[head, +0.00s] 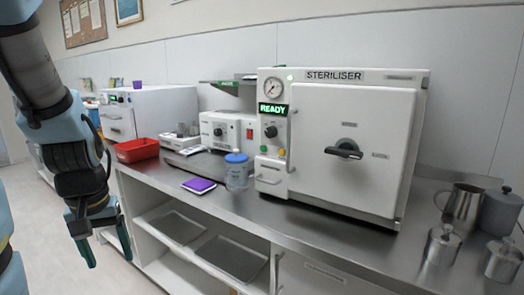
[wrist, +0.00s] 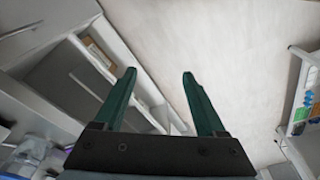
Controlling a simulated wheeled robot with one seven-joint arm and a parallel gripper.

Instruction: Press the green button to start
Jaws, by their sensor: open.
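The white steriliser (head: 350,145) stands on the steel counter, with a lit green READY display (head: 273,109) and a door with a dark handle. Below its dark knob (head: 271,131) are small coloured buttons; one at the left looks like the green button (head: 263,149), with a yellowish one beside it. They are too small to tell their state. My gripper (head: 107,262) is at the left in front of the counter, low, pointing down, well apart from the steriliser. In the wrist view its two green fingers (wrist: 159,72) are spread apart with nothing between them.
A blue-lidded jar (head: 238,172) stands just left of the steriliser front. A purple pad (head: 199,185), a red tray (head: 137,150) and a smaller white device (head: 220,131) are further left. Metal vessels (head: 462,206) stand at the right. Open shelves are below; the floor is clear.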

